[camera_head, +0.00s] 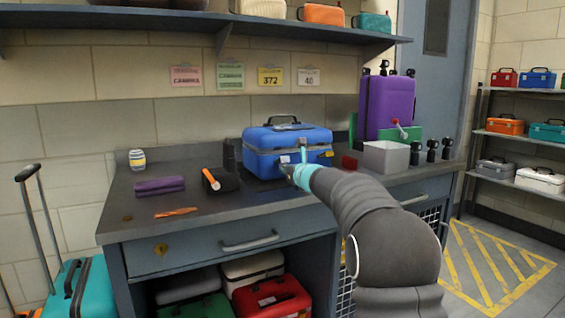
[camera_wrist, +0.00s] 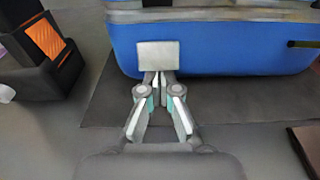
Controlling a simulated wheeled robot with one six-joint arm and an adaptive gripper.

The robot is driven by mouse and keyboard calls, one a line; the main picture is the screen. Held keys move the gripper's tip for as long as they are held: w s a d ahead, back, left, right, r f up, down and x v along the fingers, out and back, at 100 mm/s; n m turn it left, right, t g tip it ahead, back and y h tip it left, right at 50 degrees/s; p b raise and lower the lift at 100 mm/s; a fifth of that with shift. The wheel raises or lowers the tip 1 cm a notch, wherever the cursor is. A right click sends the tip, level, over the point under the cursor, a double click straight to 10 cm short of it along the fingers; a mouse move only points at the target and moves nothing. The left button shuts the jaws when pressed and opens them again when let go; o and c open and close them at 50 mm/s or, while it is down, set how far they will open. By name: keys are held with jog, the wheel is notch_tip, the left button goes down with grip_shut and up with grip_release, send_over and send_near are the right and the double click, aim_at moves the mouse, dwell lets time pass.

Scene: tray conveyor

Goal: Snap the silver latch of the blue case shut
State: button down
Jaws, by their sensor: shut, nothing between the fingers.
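The blue case (camera_head: 262,139) stands closed on a dark mat on the workbench, its black handle on top. In the wrist view the lower front of the blue case (camera_wrist: 220,50) fills the upper part, below a grey seam band. The silver latch (camera_wrist: 158,54) is a pale square plate hanging on the front, below the seam. I cannot tell whether it lies flush. My gripper (camera_wrist: 159,80) is shut and empty, its tips at the lower edge of the latch; contact is unclear. My gripper (camera_head: 288,171) shows in the head view before the case front, partly hidden by my arm.
A purple case (camera_head: 386,105) and a grey bin (camera_head: 386,158) stand to the right. A black holder (camera_head: 222,181) with an orange item and a purple pouch (camera_head: 160,186) lie left. A shelf (camera_head: 200,22) hangs above. The bench's front left is mostly clear.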

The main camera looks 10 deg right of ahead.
aim_at(285, 158)
jog(key=shift+s+d, duration=0.15)
jog(key=shift+s, duration=0.3)
jog(key=shift+r+p, duration=1.4)
jog(key=shift+r, duration=0.65)
jog(key=shift+s+f, duration=0.1)
jog(key=shift+s, duration=0.05)
jog(key=shift+b+v, duration=0.6)
jog(key=shift+v, duration=0.2)
jog(key=shift+b+v, duration=0.5)
jog(key=shift+v, duration=0.65)
jog(key=s+a+f+n+g+y, duration=0.1)
jog(key=s+a+f+n+g, duration=0.2)
jog(key=s+n, duration=0.8)
jog(key=s+a+f+n+g, duration=0.1)
jog(key=s+a+n+g, duration=0.35)
jog(key=s, duration=0.95)
jog(key=s+d+f+n+g+h, duration=0.1)
jog(key=s+d+f+n+h, duration=0.1)
jog(key=s+f+n, duration=0.3)
jog(key=s+d+f+n+g+h, duration=0.1)
jog(key=s+f+n, duration=0.5)
jog(key=s, duration=0.8)
jog(key=s+d+f+n+g+h, duration=0.1)
jog(key=s+d+f+n+h, duration=0.2)
jog(key=s+f+n, duration=0.3)
jog(key=s+d, duration=0.1)
jog(key=s, duration=0.2)
jog(key=shift+s+d, duration=0.15)
jog(key=shift+d, duration=0.2)
